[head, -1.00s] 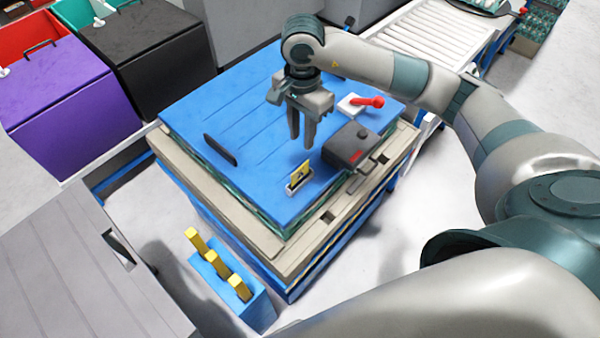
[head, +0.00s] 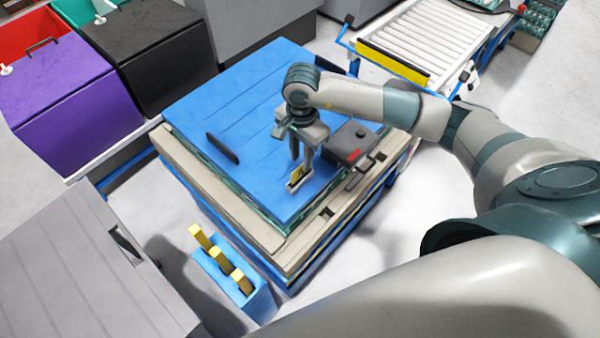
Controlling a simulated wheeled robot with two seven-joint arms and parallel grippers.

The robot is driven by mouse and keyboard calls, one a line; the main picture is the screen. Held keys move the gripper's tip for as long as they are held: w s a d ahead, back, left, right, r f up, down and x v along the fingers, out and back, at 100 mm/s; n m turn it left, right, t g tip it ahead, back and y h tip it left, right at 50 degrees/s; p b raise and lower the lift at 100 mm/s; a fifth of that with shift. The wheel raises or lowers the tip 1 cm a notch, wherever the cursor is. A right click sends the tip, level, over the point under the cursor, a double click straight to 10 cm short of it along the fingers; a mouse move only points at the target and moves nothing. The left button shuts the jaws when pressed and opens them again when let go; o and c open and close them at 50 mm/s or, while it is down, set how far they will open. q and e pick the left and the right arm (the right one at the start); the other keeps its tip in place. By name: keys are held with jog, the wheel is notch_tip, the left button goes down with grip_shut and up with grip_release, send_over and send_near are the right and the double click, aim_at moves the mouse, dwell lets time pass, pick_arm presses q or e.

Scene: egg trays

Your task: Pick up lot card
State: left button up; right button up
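The lot card (head: 296,173) is a small yellow card standing in a pale holder (head: 300,184) near the front corner of the blue stack top (head: 235,110). My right gripper (head: 301,160) points down right at the card, its fingers apart. One finger is behind the card and the other is at its right side. I cannot tell whether either finger touches it. My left gripper is not in view.
A dark grey box (head: 350,143) with a red mark stands close right of the gripper. A black handle (head: 222,148) sits on the blue top. A blue block with yellow pegs (head: 240,280) stands in front. Purple (head: 60,95) and black bins are left, a roller conveyor (head: 425,40) back right.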

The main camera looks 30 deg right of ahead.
aim_at(300, 166)
jog(key=f+p, duration=0.1)
jog(key=f, duration=0.1)
jog(key=f+p, duration=0.2)
jog(key=shift+w+a, duration=0.1)
jog(key=shift+a, duration=0.1)
jog(key=shift+f, duration=0.5)
grip_shut()
